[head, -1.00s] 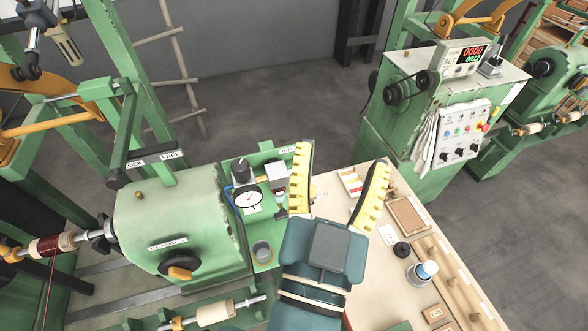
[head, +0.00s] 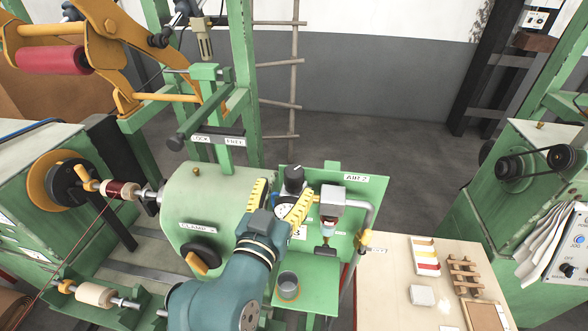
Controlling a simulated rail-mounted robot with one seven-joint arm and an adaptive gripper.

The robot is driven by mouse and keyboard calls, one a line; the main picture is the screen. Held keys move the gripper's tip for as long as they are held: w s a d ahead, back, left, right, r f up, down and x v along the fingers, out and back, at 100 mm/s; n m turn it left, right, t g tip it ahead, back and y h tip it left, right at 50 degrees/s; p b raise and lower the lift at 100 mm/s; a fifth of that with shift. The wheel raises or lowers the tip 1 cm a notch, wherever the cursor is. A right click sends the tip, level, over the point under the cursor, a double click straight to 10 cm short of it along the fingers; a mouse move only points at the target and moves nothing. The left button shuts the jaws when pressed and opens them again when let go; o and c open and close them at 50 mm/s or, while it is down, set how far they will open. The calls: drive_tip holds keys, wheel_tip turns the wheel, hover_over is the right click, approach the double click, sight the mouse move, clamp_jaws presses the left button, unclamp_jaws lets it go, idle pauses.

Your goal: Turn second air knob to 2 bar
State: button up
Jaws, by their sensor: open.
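The second air unit stands on a green panel (head: 345,215) with an "AIR 2" label (head: 356,178). Its black air knob (head: 294,175) sits upright on top of the regulator. The round white gauge (head: 287,211) below the knob is partly hidden behind my right finger, and I cannot read its needle. My gripper (head: 284,187) is open and empty, with two yellow ribbed fingers. The fingers point up toward the regulator, one to the left of the knob and one in front of the gauge. I cannot tell whether either finger touches the unit.
A filter with a metal pipe (head: 332,200) stands right beside the regulator. A grey cup (head: 288,284) sits on the green shelf below. The green clamp housing (head: 208,215) is close on the left. A pale worktable (head: 395,290) with small parts lies right.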

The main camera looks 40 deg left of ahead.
sight(292, 178)
drive_tip(key=x, duration=0.6)
drive_tip(key=shift+w, duration=0.1)
drive_tip(key=c, duration=1.2)
drive_tip(key=shift+p, duration=0.35)
drive_tip(key=shift+r+n+g+y+p, duration=0.15)
drive_tip(key=shift+n+g+y+p, duration=0.3)
drive_tip(key=shift+y+p, duration=0.35)
